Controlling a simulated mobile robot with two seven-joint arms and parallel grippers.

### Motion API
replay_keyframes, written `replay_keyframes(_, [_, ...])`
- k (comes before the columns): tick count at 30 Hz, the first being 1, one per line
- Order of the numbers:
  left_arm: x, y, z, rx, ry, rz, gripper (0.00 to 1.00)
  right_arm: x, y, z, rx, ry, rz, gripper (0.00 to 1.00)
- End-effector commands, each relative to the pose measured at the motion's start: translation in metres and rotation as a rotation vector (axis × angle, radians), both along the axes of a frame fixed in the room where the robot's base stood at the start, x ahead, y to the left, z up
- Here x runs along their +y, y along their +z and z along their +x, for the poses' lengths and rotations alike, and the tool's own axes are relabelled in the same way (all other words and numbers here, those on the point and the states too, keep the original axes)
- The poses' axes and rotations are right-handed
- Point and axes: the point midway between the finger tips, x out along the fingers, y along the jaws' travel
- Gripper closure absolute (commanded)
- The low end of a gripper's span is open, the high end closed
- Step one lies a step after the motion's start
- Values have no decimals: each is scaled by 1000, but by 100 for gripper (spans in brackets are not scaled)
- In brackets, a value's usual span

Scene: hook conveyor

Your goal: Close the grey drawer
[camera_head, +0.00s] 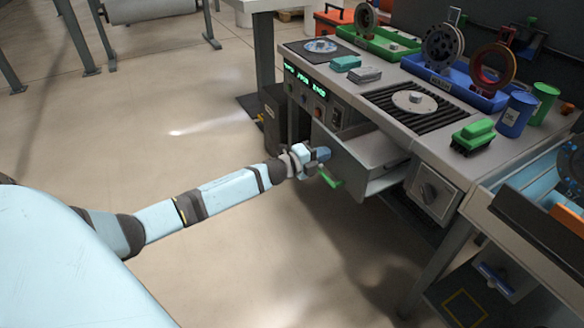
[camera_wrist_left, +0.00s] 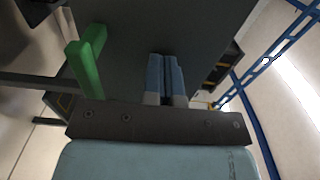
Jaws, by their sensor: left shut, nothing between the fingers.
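The grey drawer (camera_head: 378,150) stands pulled out from the workbench, its inside visible from above in the head view. A green handle (camera_head: 331,180) sticks out from its front. In the left wrist view the drawer's grey front (camera_wrist_left: 200,30) fills the upper middle, with the green handle (camera_wrist_left: 88,62) to the left of the fingers. My left gripper (camera_head: 323,154) is shut and empty, its blue fingertips (camera_wrist_left: 166,75) at the drawer front beside the handle. I cannot tell whether they touch the front. My right gripper is in neither view.
The workbench top (camera_head: 425,130) carries a black grate (camera_head: 420,105), a green tray (camera_head: 378,42), a blue tray (camera_head: 455,85) and blue and green cups (camera_head: 517,114). A conveyor (camera_head: 520,215) stands at the right. The floor (camera_head: 220,250) around my left arm is clear.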

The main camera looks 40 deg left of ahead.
Motion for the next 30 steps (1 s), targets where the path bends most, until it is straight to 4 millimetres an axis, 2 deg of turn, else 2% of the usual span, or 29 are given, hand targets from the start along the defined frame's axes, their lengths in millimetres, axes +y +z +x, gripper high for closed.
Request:
replay_keyframes(1, [-6,1,15,-3,1,0,100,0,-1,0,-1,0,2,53])
replay_keyframes(7, [-26,0,63,-4,1,-2,100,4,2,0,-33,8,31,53])
replay_keyframes(15, [-46,-1,111,-1,1,0,100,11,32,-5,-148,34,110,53])
replay_keyframes(21, [-54,-1,131,0,2,0,100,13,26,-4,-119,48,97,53])
replay_keyframes(30, [-57,2,139,-3,3,-1,100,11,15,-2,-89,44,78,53])
